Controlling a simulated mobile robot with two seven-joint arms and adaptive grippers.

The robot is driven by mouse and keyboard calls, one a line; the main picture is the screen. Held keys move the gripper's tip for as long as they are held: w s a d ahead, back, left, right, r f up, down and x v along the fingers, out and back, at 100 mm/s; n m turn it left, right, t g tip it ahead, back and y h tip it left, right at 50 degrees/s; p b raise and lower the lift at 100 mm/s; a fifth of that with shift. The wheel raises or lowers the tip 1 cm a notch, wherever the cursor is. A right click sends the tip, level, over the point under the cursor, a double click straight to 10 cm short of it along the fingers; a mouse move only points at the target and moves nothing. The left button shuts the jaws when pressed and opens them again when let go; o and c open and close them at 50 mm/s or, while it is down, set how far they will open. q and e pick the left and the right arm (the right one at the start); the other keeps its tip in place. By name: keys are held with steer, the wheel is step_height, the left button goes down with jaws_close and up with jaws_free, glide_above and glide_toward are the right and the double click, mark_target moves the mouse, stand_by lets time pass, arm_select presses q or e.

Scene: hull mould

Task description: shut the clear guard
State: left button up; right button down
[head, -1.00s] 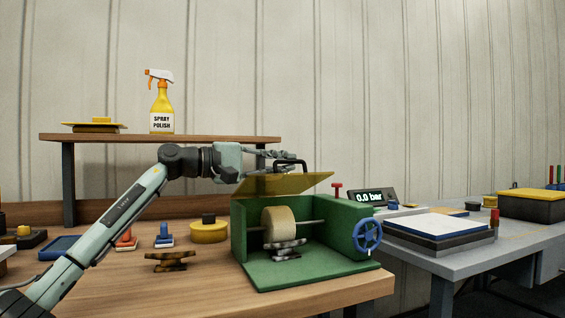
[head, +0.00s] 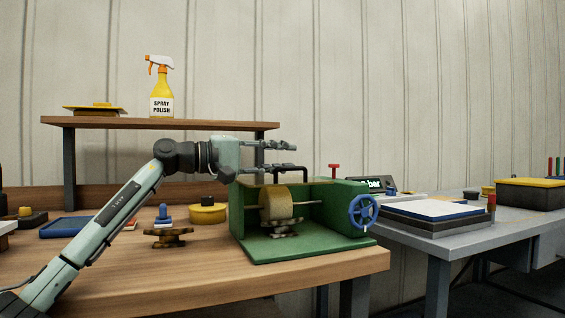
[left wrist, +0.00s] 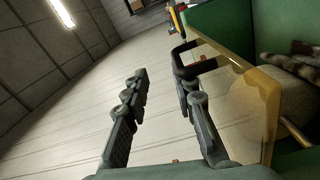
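The clear guard is an amber, see-through panel with a black handle (head: 291,170). In the head view it shows nearly edge-on, about level along the top of the green machine housing (head: 310,240). In the left wrist view the amber panel (left wrist: 262,95) runs down the right side, with its black handle (left wrist: 190,60) at its edge. My left gripper (head: 283,156) is above the guard, beside the handle. Its fingers (left wrist: 165,95) are well apart with nothing between them. The handle is close to the lower finger; I cannot tell whether they touch. My right gripper is out of view.
A cream drum (head: 276,203) on a rod and a blue handwheel (head: 363,211) belong to the machine. A shelf (head: 90,123) holding a spray bottle (head: 161,92) is behind.

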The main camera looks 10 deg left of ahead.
arm_select(q)
steer(key=shift+s+d+f, duration=0.25)
steer(key=shift+d+f, duration=0.05)
steer(key=shift+d, duration=0.2)
steer(key=shift+a+r, duration=0.2)
steer(key=shift+a+f+b, duration=0.15)
steer(key=shift+a+b, duration=0.15)
steer(key=shift+a, duration=0.05)
steer(key=shift+s+a, duration=0.35)
steer(key=shift+a, duration=0.15)
steer(key=shift+b+v, duration=0.6)
steer(key=shift+v, duration=0.75)
steer(key=shift+s+a+r, duration=0.3)
steer(key=shift+s+a, duration=0.2)
steer(key=shift+a, duration=0.1)
steer(key=b+v, duration=0.2)
steer(key=v, duration=0.6)
steer(key=shift+b, duration=0.3)
